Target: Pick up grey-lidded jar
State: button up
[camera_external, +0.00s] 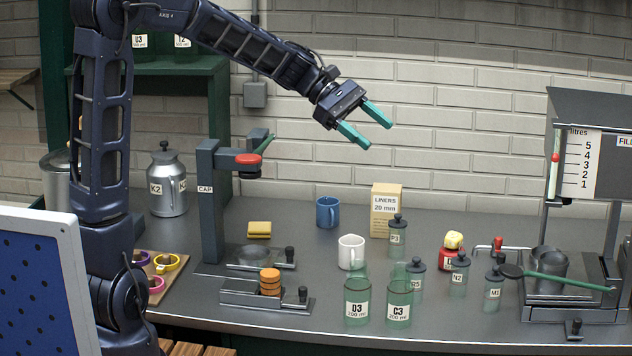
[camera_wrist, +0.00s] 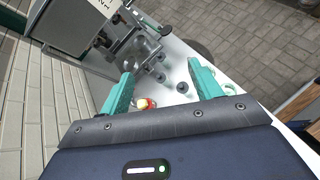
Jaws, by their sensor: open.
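Several small green glass jars with dark grey lids stand on the counter in the external view: P3 (camera_external: 397,237) by the liners box, R5 (camera_external: 415,281), N2 (camera_external: 458,279) and M1 (camera_external: 492,291). Which one is meant cannot be told. My gripper (camera_external: 377,133) is open and empty, high above the counter, in front of the brick wall. In the wrist view the open fingers (camera_wrist: 160,70) frame part of the counter, with a round grey lid (camera_wrist: 182,88) between them; the label under it is hidden.
Open green jars D3 (camera_external: 357,301) and C3 (camera_external: 398,303) stand in front. A red jar with a yellow top (camera_external: 452,250), a white mug (camera_external: 351,252), a blue mug (camera_external: 327,212) and the liners box (camera_external: 385,209) are near. The filling stand (camera_external: 575,285) is right, the capper (camera_external: 209,205) left.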

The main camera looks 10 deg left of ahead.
aim_at(415, 276)
jog(key=d+n+g+h, duration=0.2)
jog(key=d+n, duration=0.1)
jog(key=d, duration=0.6)
jog(key=f, duration=2.9)
jog(key=shift+w+a+f, duration=0.25)
jog(key=shift+w+f, duration=0.05)
jog(key=shift+w, duration=0.05)
notch_tip(415, 276, down, 2)
jog(key=shift+x, duration=1.2)
jog(key=shift+s+d+f, duration=0.1)
jog(key=shift+d+f, duration=0.2)
jog(key=shift+f, duration=0.05)
grip_shut()
